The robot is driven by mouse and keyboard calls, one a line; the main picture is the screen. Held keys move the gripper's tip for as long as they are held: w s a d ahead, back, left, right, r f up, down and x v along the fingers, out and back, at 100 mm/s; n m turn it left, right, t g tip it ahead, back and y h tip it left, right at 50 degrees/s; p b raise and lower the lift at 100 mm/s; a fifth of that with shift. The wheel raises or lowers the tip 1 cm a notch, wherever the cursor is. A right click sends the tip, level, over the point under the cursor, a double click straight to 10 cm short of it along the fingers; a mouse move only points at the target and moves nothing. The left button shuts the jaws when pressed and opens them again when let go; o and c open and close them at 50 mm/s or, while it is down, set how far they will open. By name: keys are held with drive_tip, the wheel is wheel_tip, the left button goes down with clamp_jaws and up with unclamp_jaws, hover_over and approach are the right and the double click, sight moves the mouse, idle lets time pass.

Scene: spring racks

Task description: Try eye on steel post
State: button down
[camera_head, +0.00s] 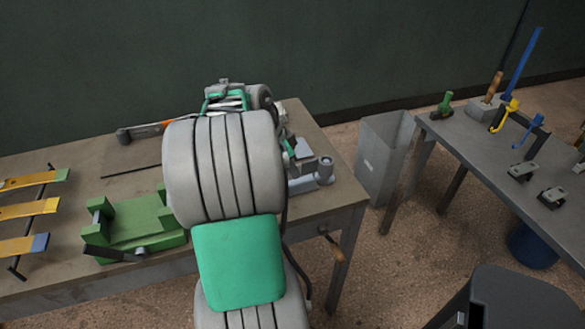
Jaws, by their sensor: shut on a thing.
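My own arm, in thick grey sections with a green panel, fills the middle of the view and covers part of the left bench. The fingers of my gripper are hidden behind it, so I cannot see what they hold. A short grey cylinder (325,167), perhaps the steel post, stands upright on a grey fixture (303,184) at the bench's right end. Several flat yellow leaves (30,208) with green or blue ends lie across dark rods at the left. I cannot make out which piece carries the eye.
A green cradle (140,225) and a dark bar with an orange band (150,129) lie on the left bench (75,170). A grey bin (383,155) stands between benches. The right bench (460,140) holds blocks, a brown peg (493,86) and blue-yellow pieces.

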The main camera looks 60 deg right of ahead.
drive_tip(key=shift+f+b, duration=0.6)
drive_tip(key=shift+f, duration=0.05)
drive_tip(key=c, duration=1.5)
unclamp_jaws()
drive_tip(key=shift+f, duration=0.1)
drive_tip(key=p+v, duration=0.1)
drive_tip(key=v, duration=0.7)
